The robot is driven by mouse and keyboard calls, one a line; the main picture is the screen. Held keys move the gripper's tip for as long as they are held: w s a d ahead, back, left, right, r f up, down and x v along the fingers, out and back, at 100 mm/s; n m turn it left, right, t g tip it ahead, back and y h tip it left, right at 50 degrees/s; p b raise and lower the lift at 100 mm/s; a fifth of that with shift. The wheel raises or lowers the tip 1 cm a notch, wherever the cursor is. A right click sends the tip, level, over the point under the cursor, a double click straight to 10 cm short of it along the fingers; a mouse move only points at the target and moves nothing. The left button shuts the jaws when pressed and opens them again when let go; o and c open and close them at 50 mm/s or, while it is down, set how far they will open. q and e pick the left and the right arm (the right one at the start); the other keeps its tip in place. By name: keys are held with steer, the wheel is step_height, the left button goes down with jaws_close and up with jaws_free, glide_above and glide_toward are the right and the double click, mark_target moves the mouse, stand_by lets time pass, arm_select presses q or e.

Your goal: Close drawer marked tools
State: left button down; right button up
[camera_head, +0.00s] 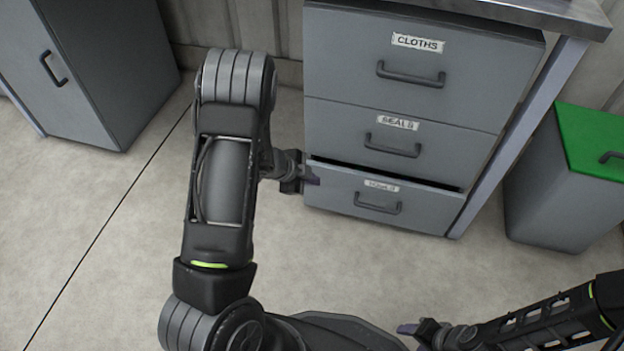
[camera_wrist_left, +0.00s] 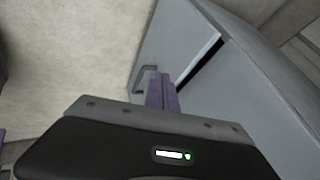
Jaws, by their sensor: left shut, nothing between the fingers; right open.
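The grey bottom drawer (camera_head: 340,194) has a label that reads like TOOLS and a dark bar handle (camera_head: 378,206). It stands slightly out, with a dark gap along its top edge. My left gripper (camera_head: 312,178) is shut and empty at the drawer's upper left front corner; I cannot tell if it touches. In the left wrist view its purple fingers (camera_wrist_left: 161,92) are together in front of the drawer front (camera_wrist_left: 158,50), beside the handle (camera_wrist_left: 141,80). My right gripper (camera_head: 412,330) is open, low in the head view, away from the drawers.
Above are the SEALS drawer (camera_head: 450,140) and the CLOTHS drawer (camera_head: 350,50), under a worktop (camera_head: 540,8). A grey bin with a green lid (camera_head: 595,135) stands at right, a grey cabinet (camera_head: 100,60) at left. The floor in front is clear.

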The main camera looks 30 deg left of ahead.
arm_select(q)
steer(key=w+f+b, duration=0.1)
steer(key=w+f, duration=0.1)
steer(key=w+f+b, duration=0.1)
steer(key=w+f, duration=0.1)
steer(key=w, duration=0.1)
steer(key=w+d+f+b, duration=0.1)
steer(key=w+f+b, duration=0.1)
steer(key=w, duration=0.1)
arm_select(e)
steer(key=f, duration=0.5)
steer(key=shift+w, duration=0.4)
